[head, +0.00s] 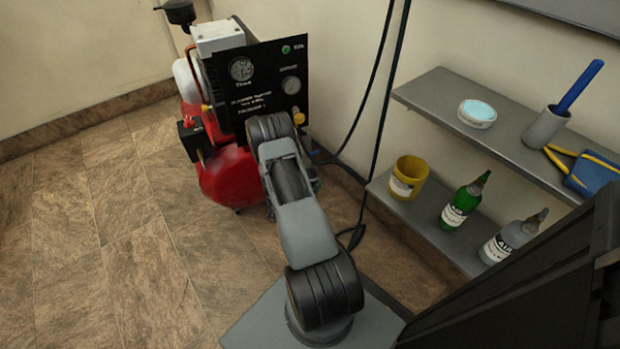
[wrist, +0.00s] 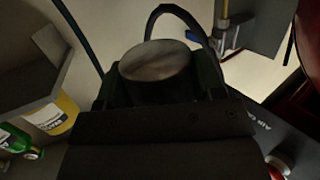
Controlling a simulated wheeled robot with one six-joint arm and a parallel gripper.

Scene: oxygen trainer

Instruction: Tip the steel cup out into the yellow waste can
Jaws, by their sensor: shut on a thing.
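In the wrist view my gripper (wrist: 158,85) is shut on the steel cup (wrist: 155,62). The cup shows as a dark, short cylinder with a dull grey-brown round end facing the camera; whether this end is its mouth or its base I cannot tell. Its contents are not visible. In the head view my forearm hides the gripper and the cup, in front of the compressor. The yellow waste can (head: 408,178) stands upright on the lower shelf, open at the top, with a white label. It also shows in the wrist view (wrist: 60,113) at the left, apart from the cup.
A green bottle (head: 463,203) and a grey bottle (head: 512,240) stand right of the can. The upper shelf (head: 440,90) overhangs behind, with a white round tub (head: 477,113) and grey holder (head: 545,127). The red compressor (head: 232,178) stands left; black hoses hang by the wall.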

